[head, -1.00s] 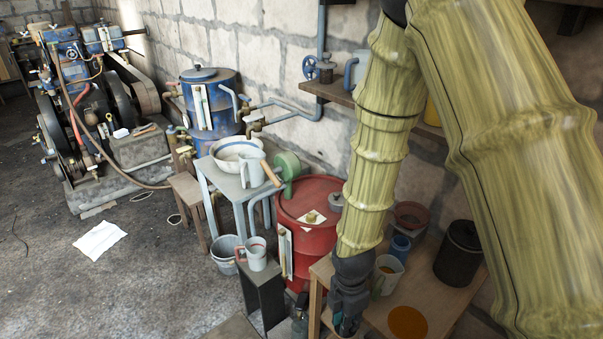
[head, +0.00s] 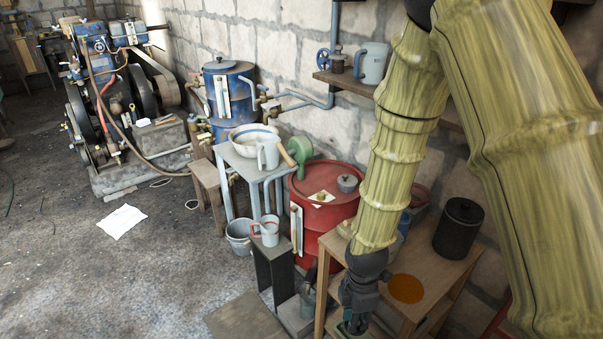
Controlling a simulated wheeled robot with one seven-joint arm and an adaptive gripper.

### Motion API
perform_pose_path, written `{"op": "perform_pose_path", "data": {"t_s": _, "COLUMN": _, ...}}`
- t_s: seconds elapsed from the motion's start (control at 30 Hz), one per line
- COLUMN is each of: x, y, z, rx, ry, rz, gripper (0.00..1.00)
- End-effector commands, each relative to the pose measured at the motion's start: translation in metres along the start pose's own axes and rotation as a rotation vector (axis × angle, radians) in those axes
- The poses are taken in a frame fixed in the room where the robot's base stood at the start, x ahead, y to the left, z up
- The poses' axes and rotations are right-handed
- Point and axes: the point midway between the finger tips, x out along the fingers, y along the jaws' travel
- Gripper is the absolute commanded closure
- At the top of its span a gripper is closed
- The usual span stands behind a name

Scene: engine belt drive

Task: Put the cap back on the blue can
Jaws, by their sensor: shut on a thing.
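My gripper (head: 350,322) hangs at the bottom edge of the head view, in front of the wooden bench (head: 441,262). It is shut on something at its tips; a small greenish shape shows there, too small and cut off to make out. A tall blue drum (head: 236,91) stands against the wall at the back, far from my gripper, with a dark lid on its top. A small blue container (head: 404,222) shows only in part on the bench behind my arm; its top is hidden. I cannot identify a loose cap.
A red drum (head: 337,214) stands left of my arm. A black lidded pot (head: 459,229) and an orange disc (head: 406,288) are on the bench. A small table (head: 238,165) holds a basin and jug. A shelf (head: 352,83) juts from the wall. The left floor is mostly clear.

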Motion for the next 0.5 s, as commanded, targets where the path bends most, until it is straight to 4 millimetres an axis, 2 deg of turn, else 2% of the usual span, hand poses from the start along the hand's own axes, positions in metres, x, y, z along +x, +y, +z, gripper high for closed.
{"op": "perform_pose_path", "data": {"t_s": 0.27, "x": 0.003, "y": 0.011, "z": 0.007, "rx": 0.257, "ry": 0.01, "rz": 0.007, "gripper": 0.92}}
{"op": "perform_pose_path", "data": {"t_s": 0.5, "x": 0.008, "y": 0.023, "z": 0.017, "rx": 0.611, "ry": 0.024, "rz": 0.011, "gripper": 0.92}}
